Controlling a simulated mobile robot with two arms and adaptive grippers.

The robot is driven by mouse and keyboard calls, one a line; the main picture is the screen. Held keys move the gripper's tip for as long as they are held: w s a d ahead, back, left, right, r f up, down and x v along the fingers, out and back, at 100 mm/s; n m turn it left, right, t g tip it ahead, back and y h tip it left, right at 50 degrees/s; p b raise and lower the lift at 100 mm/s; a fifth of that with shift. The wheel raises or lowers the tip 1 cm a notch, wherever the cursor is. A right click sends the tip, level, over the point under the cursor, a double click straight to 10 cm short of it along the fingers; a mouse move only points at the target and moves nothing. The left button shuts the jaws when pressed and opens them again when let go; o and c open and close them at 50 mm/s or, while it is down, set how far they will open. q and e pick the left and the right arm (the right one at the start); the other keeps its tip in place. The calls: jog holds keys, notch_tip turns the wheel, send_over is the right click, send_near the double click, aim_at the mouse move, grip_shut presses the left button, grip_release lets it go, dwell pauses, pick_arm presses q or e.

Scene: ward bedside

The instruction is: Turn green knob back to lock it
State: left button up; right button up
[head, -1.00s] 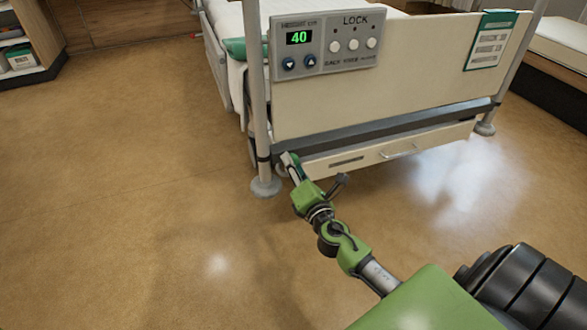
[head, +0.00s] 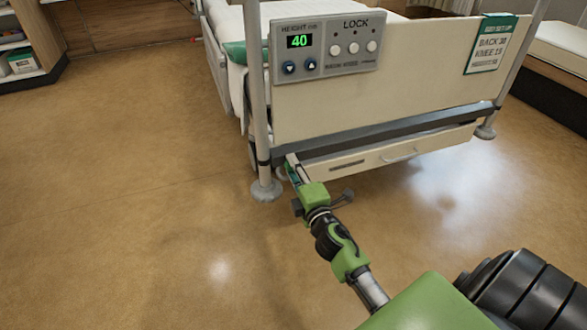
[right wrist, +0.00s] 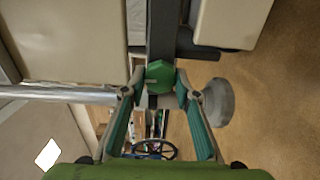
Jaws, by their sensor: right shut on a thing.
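The green knob (right wrist: 159,76) sits on a dark bar of the bed frame, low at the foot end. In the right wrist view it lies between the tips of my right gripper (right wrist: 158,92), and both fingers close on its sides. In the head view my right gripper (head: 289,168) reaches under the left end of the bed's footboard (head: 390,98), and the knob itself is hidden there. My left gripper is not in view.
A control panel (head: 325,45) on the footboard reads 40 and has LOCK lights. A bed post with a round foot (head: 266,190) stands just left of my gripper. A drawer front (head: 395,150) is to the right. The floor at left is clear.

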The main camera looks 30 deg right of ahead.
jog(key=shift+f, duration=0.1)
dwell(0.3)
jog(key=o, duration=1.1)
jog(key=shift+s, duration=0.1)
jog(key=v, duration=1.2)
jog(key=shift+a, duration=0.1)
